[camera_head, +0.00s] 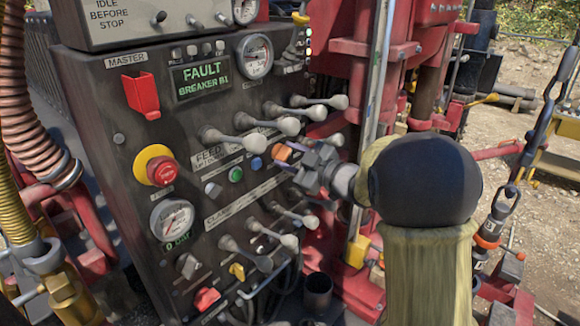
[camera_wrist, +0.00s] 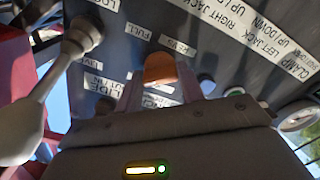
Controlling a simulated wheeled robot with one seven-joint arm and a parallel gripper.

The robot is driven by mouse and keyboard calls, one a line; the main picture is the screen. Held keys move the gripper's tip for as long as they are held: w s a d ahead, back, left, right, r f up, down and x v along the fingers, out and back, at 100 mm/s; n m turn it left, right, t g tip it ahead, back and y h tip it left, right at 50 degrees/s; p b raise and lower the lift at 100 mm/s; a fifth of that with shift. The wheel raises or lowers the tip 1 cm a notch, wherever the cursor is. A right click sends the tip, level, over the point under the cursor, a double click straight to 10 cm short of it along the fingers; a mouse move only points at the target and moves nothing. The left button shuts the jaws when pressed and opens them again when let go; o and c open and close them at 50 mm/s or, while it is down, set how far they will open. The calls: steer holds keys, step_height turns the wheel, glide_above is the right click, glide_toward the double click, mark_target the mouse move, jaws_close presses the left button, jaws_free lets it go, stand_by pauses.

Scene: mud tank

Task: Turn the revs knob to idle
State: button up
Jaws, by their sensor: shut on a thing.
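The orange revs knob (camera_head: 281,153) is on the dark control panel, right of a blue button. The fingers cover the knob's lower part.
Grey-knobbed levers (camera_head: 289,126) stick out above my gripper, and more levers (camera_head: 290,241) below it. A large pale lever (camera_wrist: 25,118) stands close at the left in the wrist view. A red emergency button (camera_head: 163,171) and a red switch guard (camera_head: 142,93) are further left.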

steer(key=n+b, duration=1)
steer(key=b, duration=0.5)
steer(key=shift+f+n, duration=0.1)
steer(key=shift+n, duration=0.2)
steer(key=o, duration=1)
steer(key=shift+d, duration=0.1)
